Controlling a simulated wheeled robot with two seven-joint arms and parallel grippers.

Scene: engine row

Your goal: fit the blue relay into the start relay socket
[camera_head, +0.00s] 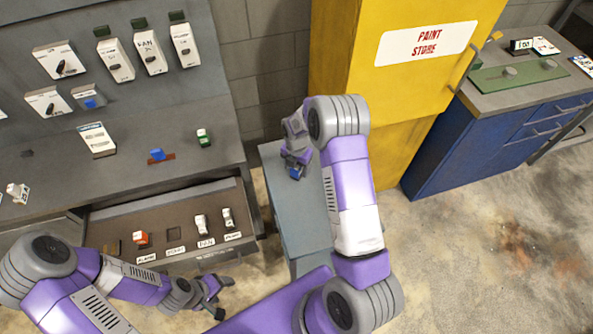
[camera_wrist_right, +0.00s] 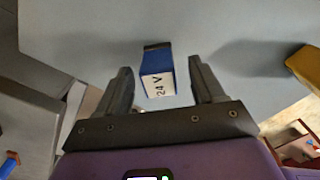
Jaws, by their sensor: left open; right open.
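A blue relay (camera_wrist_right: 157,75) with a white "24 V" face stands on a grey surface in the right wrist view. The start relay socket (camera_head: 174,234) is a dark, empty square above the "START" label in the open drawer. My left gripper (camera_head: 214,294) is open and empty, in front of the drawer.
An orange relay (camera_head: 140,238) sits above the alarm label; white relays stand at fan (camera_head: 201,224) and pump (camera_head: 228,217). Another blue piece (camera_head: 157,154) and a green-and-white piece (camera_head: 204,138) are on the bench. A yellow cabinet (camera_head: 385,90) stands behind my right arm.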

